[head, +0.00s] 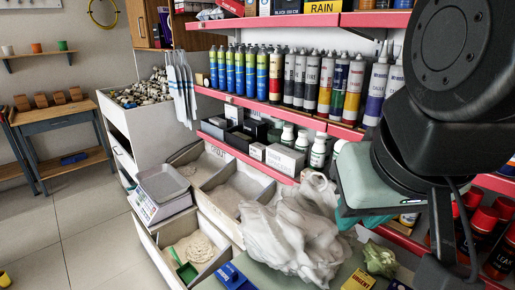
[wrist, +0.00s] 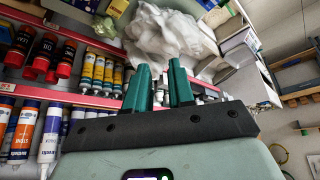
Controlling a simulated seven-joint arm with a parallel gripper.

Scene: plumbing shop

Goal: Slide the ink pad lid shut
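A small blue object (head: 233,277), perhaps the ink pad, lies at the bottom edge of the head view, left of the crumpled bag. It is cut off by the frame, and I cannot tell its lid's position. My gripper (head: 352,222) is high at the right in the head view, well away from the blue object. In the wrist view, its two green fingers (wrist: 160,64) stand apart with a gap and nothing between them. The fingers point toward the white bag.
Shelves of tubes (head: 300,75) stand behind. Bins (head: 190,245) are on the left.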

